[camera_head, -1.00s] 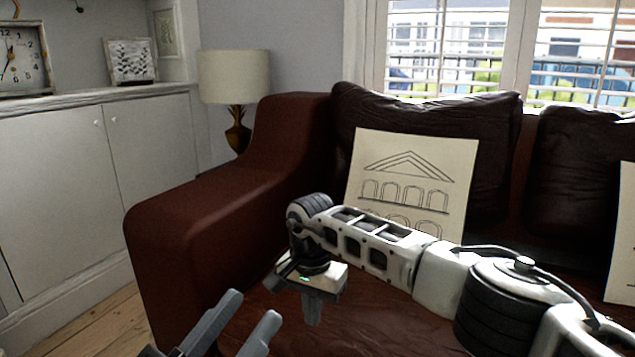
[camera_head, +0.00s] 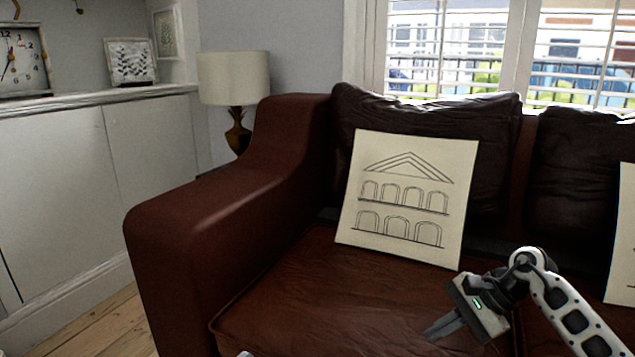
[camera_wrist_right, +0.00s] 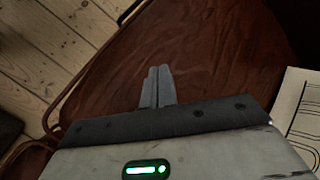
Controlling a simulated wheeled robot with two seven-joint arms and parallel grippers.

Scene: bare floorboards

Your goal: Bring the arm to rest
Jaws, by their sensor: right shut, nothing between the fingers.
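My right arm reaches in from the lower right of the head view. Its gripper (camera_head: 436,331) is shut and empty, over the front of the brown leather sofa seat (camera_head: 330,290), with its fingers pointing left and down. In the right wrist view the two grey fingers (camera_wrist_right: 158,72) lie together with nothing between them, and the sofa seat (camera_wrist_right: 215,45) is behind them. Only a tiny pale tip, likely of my left gripper (camera_head: 245,354), shows at the bottom edge of the head view; the rest of it is out of frame.
A card with a building drawing (camera_head: 408,195) leans on a dark cushion (camera_head: 425,115). A second card (camera_head: 622,240) is at the right edge. The sofa arm (camera_head: 220,200) stands at left, with a lamp (camera_head: 234,80) behind it. Floorboards (camera_wrist_right: 60,50) show beside the seat.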

